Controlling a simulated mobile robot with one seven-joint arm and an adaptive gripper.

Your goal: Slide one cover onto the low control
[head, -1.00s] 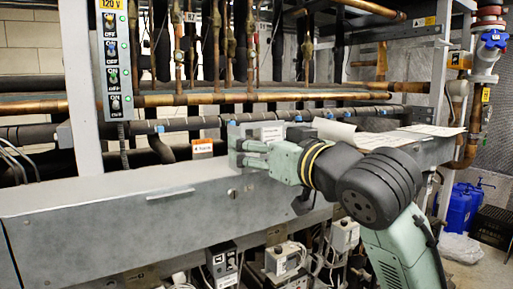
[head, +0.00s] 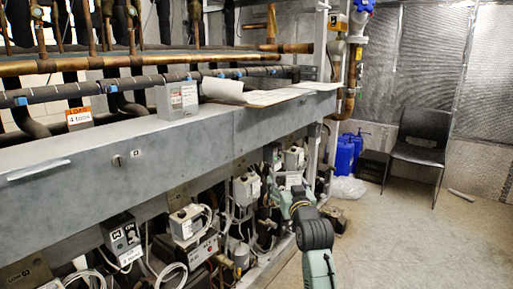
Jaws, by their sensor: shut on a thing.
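My gripper (head: 284,184) is small in the head view, low and right of centre, in front of the equipment under the long grey beam. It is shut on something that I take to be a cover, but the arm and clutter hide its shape. Several grey control boxes hang under the beam, among them a dark-fronted one (head: 121,236) at left, a pale one (head: 188,222), and another pale one (head: 246,188) left of my gripper. A plate (head: 27,272) at the lower left seems to read LOW. I cannot tell which box is the low control.
The grey beam (head: 90,165) runs across, bearing a grey labelled box (head: 177,100) and papers (head: 262,95). White cables (head: 170,272) hang below. Blue jugs (head: 347,152), a clear bag (head: 347,187) and a black chair (head: 416,150) stand at right.

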